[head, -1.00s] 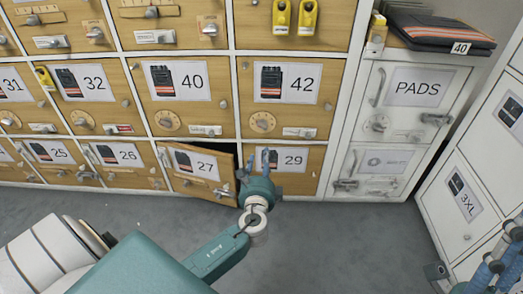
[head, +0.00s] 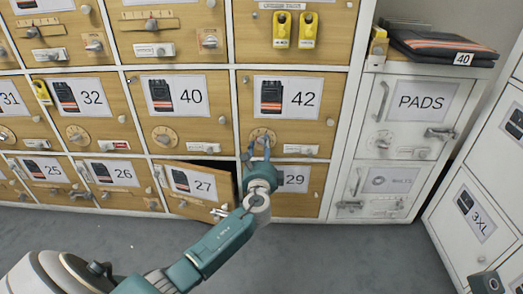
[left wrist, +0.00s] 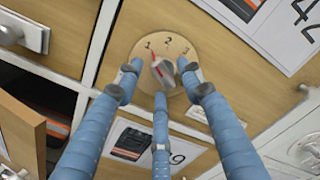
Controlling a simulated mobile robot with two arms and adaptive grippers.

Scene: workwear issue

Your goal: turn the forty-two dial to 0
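The forty-two dial (head: 262,136) is a round tan disc low on the wooden locker door marked 42 (head: 287,97). My left gripper (head: 258,150) is just below and in front of the dial. Its three blue fingers (left wrist: 160,88) are spread open around the knob, with no clear grip on it. My right gripper is not in view.
The locker door marked 27 (head: 193,184) stands ajar, left of my left gripper. The door marked 29 (head: 294,180) is behind it. The grey floor (head: 330,255) in front is clear.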

